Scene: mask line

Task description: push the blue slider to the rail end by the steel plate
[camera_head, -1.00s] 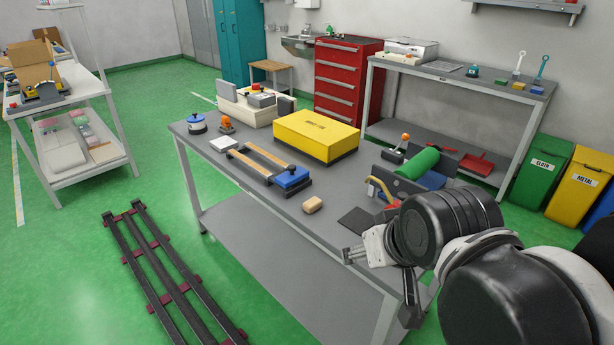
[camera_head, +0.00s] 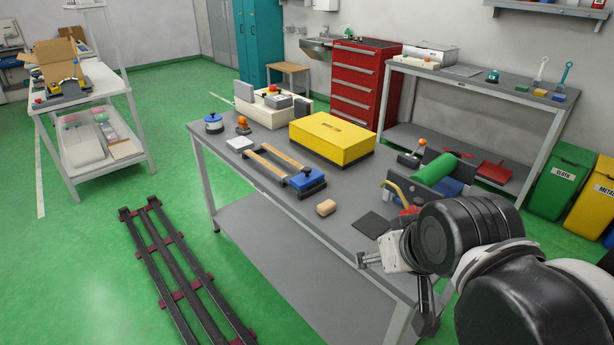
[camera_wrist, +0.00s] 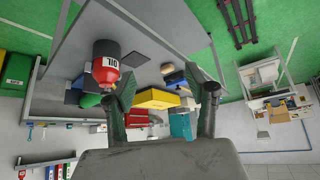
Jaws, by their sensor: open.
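The blue slider (camera_head: 306,181) sits at the near right end of two parallel wooden rails (camera_head: 268,165) on the grey workbench (camera_head: 270,210). A pale square plate (camera_head: 240,143), apparently the steel plate, lies by the rails' far left end. The slider is at the opposite end from it. My gripper (camera_head: 392,282) is at the bench's front right edge, apart from the slider, to its right and nearer the camera. In the wrist view my gripper (camera_wrist: 168,86) has widely spread fingers with nothing held between them. The slider looks partly hidden and small there.
A tan block (camera_head: 326,207) lies just in front of the slider. A yellow box (camera_head: 332,138) stands behind the rails. A dark mat (camera_head: 370,222) and a green roll (camera_head: 436,167) are to the right. A red oil bottle (camera_wrist: 106,68) shows near my left finger in the wrist view.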

